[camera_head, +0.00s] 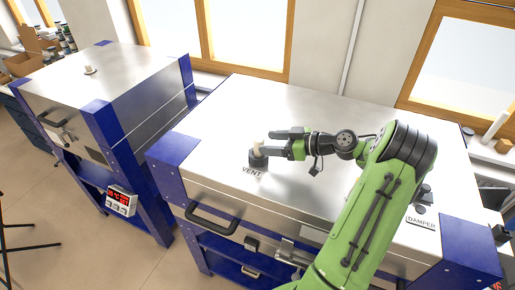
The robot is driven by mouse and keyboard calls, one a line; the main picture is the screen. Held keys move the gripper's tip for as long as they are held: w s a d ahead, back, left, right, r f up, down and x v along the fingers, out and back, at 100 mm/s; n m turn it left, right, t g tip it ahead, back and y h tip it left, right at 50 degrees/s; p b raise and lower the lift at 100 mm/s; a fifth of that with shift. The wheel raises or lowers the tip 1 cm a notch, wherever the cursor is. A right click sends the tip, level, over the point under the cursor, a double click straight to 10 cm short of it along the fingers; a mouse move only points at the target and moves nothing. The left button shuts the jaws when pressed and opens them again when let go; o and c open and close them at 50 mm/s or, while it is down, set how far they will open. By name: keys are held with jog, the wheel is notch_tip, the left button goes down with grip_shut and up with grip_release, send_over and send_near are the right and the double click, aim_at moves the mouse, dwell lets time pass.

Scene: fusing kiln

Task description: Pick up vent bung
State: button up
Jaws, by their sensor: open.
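The vent bung (257,146) is a small pale plug. It stands upright at a dark round fitting (258,162) beside the VENT label, on the steel lid of the nearer kiln (290,105). My gripper (260,143) reaches in from the right on my green arm. Its dark jaws are open, with the bung at or between their tips. I cannot tell whether either jaw touches it.
A second kiln (110,75) stands at the left with a similar small plug (89,70) on top. A DAMPER label (421,222) and dark fitting are at the lid's right. The lid's back is clear.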

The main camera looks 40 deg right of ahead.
aim_at(259, 142)
jog(key=p+x, duration=0.1)
jog(key=x, duration=0.4)
jog(key=shift+w, duration=0.1)
jog(key=shift+s+d, duration=0.1)
jog(key=shift+s, duration=0.1)
jog(key=shift+c, duration=0.9)
jog(key=c, duration=0.9)
notch_tip(259, 142, up, 10)
jog(key=shift+r, duration=0.1)
